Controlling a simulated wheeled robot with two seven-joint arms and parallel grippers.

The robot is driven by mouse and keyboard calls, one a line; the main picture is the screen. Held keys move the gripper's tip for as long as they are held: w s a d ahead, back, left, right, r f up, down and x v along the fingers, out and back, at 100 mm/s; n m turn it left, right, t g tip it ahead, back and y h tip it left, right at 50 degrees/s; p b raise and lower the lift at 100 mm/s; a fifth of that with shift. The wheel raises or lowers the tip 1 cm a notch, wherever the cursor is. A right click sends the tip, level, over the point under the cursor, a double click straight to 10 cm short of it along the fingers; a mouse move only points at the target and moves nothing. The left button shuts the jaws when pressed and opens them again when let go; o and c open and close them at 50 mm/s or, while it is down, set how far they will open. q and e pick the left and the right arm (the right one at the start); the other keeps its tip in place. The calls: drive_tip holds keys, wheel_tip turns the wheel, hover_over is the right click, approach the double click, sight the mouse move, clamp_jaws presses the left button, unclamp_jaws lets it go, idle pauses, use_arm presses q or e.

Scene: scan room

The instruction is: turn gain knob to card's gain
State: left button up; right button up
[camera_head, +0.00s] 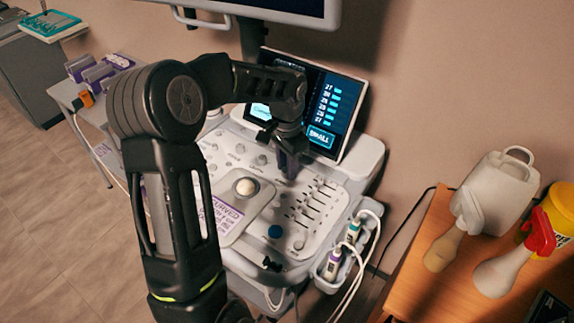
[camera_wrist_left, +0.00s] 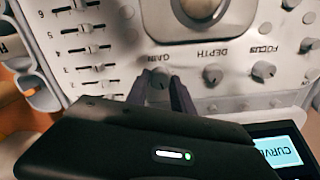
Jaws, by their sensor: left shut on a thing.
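The ultrasound console (camera_head: 275,245) stands in the middle of the head view. My left gripper (camera_head: 290,172) reaches down to the upper part of its panel and hides the gain knob there. In the left wrist view, the grey gain knob (camera_wrist_left: 160,76), below the upside-down word GAIN, sits between the two fingertips of my left gripper (camera_wrist_left: 162,86), which is shut on it. The knob's pointer is too small to read. A white card with purple lettering (camera_head: 228,217) lies on the panel's left side; its gain value is not legible. My right gripper is not in view.
Depth (camera_wrist_left: 212,74) and focus (camera_wrist_left: 263,71) knobs are close beside the gripper. Sliders (camera_wrist_left: 88,50) lie on its other side. A tilted touchscreen (camera_head: 345,95) rises behind. Probes (camera_head: 342,250) hang at the right; a wooden table (camera_head: 440,285) holds bottles.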

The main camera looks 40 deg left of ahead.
use_arm(q)
drive_tip(key=shift+n, duration=0.5)
clamp_jaws()
drive_tip(key=shift+n+b, duration=0.45)
drive_tip(key=shift+n, duration=0.15)
drive_tip(key=n+b, duration=0.1)
drive_tip(key=n, duration=0.8)
drive_tip(key=shift+n, duration=0.3)
drive_tip(key=o, duration=1.1)
unclamp_jaws()
drive_tip(key=shift+c, duration=0.2)
